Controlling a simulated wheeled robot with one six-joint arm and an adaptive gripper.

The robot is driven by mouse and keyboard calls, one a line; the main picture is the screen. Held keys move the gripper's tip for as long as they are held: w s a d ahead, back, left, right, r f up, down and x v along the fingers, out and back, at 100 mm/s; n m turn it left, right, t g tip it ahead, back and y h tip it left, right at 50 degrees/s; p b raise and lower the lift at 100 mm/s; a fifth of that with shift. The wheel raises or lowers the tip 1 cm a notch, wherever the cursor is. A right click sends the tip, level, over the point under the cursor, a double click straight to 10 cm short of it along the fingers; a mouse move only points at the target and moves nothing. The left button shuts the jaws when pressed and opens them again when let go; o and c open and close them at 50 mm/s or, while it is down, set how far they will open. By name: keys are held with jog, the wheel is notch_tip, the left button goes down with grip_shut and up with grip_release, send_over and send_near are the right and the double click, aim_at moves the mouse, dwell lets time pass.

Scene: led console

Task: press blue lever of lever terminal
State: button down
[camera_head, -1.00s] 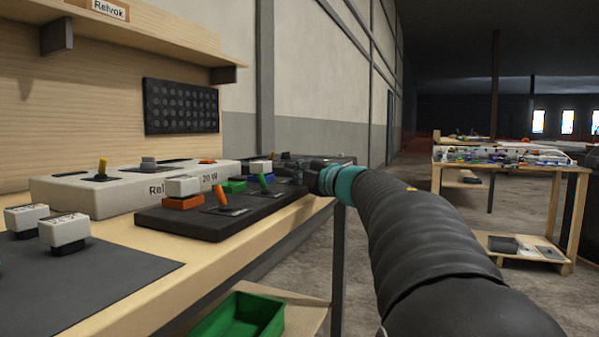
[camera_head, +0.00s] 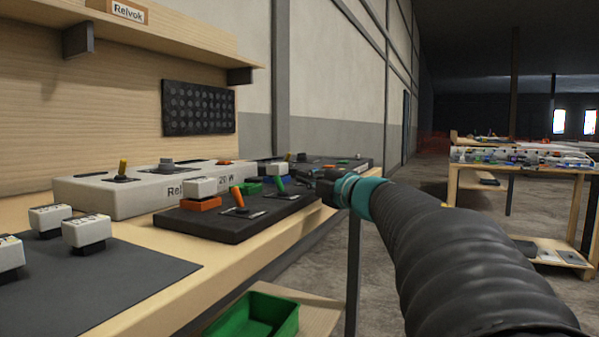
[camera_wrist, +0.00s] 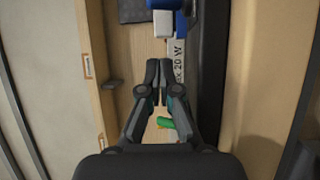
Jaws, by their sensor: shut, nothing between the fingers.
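A black lever terminal (camera_head: 214,228) lies along the bench's front edge in the head view. I cannot make out a blue lever for certain. A blue block (camera_head: 275,179) sits under a white cap behind the terminal. My gripper (camera_head: 305,174) is at the terminal's far right end, its tips small and dark there. In the wrist view my gripper (camera_wrist: 158,66) is shut and empty. A green piece (camera_wrist: 166,122) shows between its finger linkages, and a white-and-blue block (camera_wrist: 162,22) lies ahead of the tips.
A white console (camera_head: 130,196) with a yellow lever stands behind the terminal. White-capped blocks (camera_head: 86,232) stand on a dark mat (camera_head: 120,285) at the left. A green bin (camera_head: 258,316) is below the bench. A second dark panel (camera_head: 335,164) lies beyond my gripper.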

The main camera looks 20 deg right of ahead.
jog(key=shift+s+d+f, duration=0.2)
jog(key=shift+s+f, duration=0.15)
jog(key=shift+s, duration=0.5)
jog(key=shift+s+d+f, duration=0.15)
jog(key=shift+s+f, duration=0.15)
jog(key=shift+s, duration=0.5)
jog(key=shift+s+d+f, duration=0.2)
jog(key=shift+s+f, duration=0.15)
jog(key=shift+s, duration=0.5)
